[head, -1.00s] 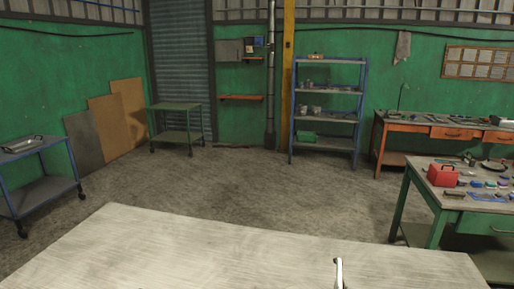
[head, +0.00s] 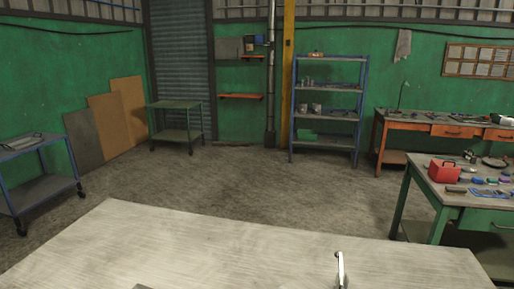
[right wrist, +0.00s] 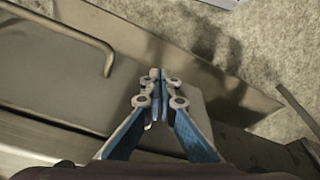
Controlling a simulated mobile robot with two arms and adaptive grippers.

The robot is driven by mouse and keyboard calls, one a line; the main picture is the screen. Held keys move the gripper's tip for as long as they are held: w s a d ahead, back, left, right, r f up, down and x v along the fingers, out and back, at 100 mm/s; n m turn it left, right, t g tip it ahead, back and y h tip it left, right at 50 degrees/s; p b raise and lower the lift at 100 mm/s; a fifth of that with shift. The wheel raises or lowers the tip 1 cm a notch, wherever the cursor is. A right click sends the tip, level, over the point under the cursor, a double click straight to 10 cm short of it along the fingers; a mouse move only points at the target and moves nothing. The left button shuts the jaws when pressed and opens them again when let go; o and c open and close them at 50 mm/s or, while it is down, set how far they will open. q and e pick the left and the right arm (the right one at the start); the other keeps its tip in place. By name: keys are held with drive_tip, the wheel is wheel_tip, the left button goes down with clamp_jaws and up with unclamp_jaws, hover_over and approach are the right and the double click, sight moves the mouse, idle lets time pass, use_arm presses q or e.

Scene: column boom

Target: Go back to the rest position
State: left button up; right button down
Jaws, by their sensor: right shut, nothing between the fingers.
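My right gripper (right wrist: 157,80) shows in the right wrist view, with its blue fingers shut together and nothing between them. It points over a grey-brown metal surface (right wrist: 215,75) with a raised edge; I cannot tell if it touches it. A bent metal rod like a handle (right wrist: 108,58) lies left of the fingers. My left gripper is not in view. In the head view neither gripper can be made out for sure.
A pale table top (head: 240,250) fills the front, with a small upright metal piece (head: 341,268) at its near side. A green workbench (head: 470,200) stands right, a blue cart (head: 40,190) left. The floor (head: 240,185) beyond is clear.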

drive_tip(key=s+f+g+b, duration=0.1)
drive_tip(key=s+f+b, duration=0.15)
drive_tip(key=f, duration=0.85)
drive_tip(key=s+f+b, duration=0.1)
drive_tip(key=s+f, duration=0.3)
drive_tip(key=f, duration=0.7)
drive_tip(key=s+d+f+g+b, duration=0.1)
drive_tip(key=s+d+f+b, duration=0.2)
drive_tip(key=s+f, duration=1.1)
drive_tip(key=shift+d+f, duration=0.2)
drive_tip(key=shift+f, duration=0.05)
